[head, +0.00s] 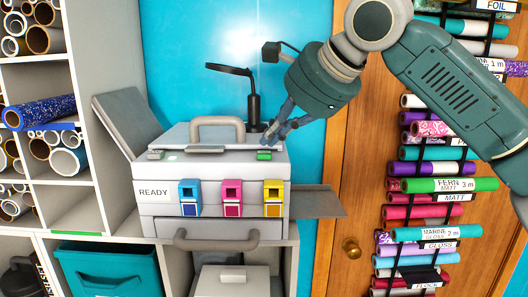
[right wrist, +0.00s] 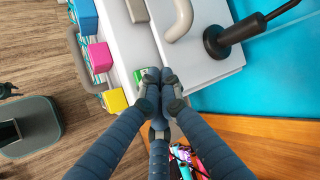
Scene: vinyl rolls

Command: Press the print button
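The printer (head: 160,222) is a light grey box marked READY, with blue, magenta and yellow cartridges on its front. A green button (head: 264,155) sits at the right of its top front edge; it also shows in the right wrist view (right wrist: 140,75). My right gripper (head: 272,136) is above and slightly behind the button. In the right wrist view its fingers (right wrist: 162,78) are drawn together with nothing between them. The tips overlap the button's side in that view, and I cannot tell whether they touch it. My left gripper is not in view.
A black lamp (head: 253,108) stands behind the printer, close to my right gripper. A grey handle (head: 218,124) rises from the printer lid. Shelves of vinyl rolls (head: 40,113) stand left; a roll rack (head: 440,185) hangs on the wooden door at right.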

